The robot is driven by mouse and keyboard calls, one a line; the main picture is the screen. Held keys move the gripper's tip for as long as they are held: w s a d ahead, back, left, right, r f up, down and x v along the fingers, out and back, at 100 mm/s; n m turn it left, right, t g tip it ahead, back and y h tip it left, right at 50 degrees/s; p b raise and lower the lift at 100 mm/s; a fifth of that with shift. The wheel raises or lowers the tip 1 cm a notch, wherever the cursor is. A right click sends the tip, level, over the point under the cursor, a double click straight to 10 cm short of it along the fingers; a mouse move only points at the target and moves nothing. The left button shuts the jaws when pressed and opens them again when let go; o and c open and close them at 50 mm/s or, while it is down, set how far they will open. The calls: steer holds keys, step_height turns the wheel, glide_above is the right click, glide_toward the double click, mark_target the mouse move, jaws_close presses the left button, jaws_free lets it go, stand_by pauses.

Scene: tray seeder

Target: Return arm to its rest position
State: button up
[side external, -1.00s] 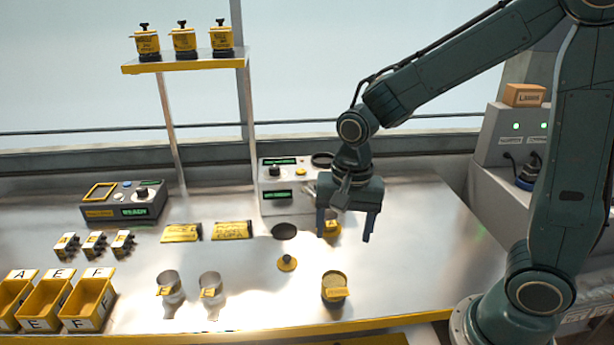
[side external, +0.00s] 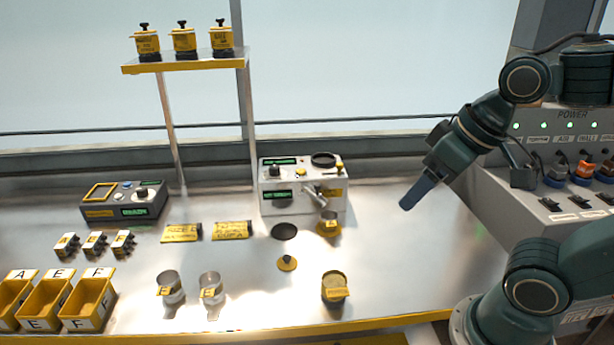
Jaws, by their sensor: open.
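My gripper (side external: 416,193) hangs in the air at the right side of the table, with its fingers pointing down and to the left. It is seen edge-on, so one finger hides the other. It is open and nothing shows in it. It is clear of the grey and white machine (side external: 303,207), which stands to its left with two green displays, a dark round top and a metal spout.
A grey power panel (side external: 570,145) with switches and plugged cables stands right of my gripper. The table (side external: 410,270) is bare below it. A yellow canister (side external: 335,288), two clear cups (side external: 170,288), yellow bins (side external: 88,302) and a shelf (side external: 185,64) with canisters lie further left.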

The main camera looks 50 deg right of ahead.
steer(key=shift+s+d+r+n, duration=0.1)
steer(key=shift+s+r+n, duration=0.05)
steer(key=shift+s+n, duration=0.35)
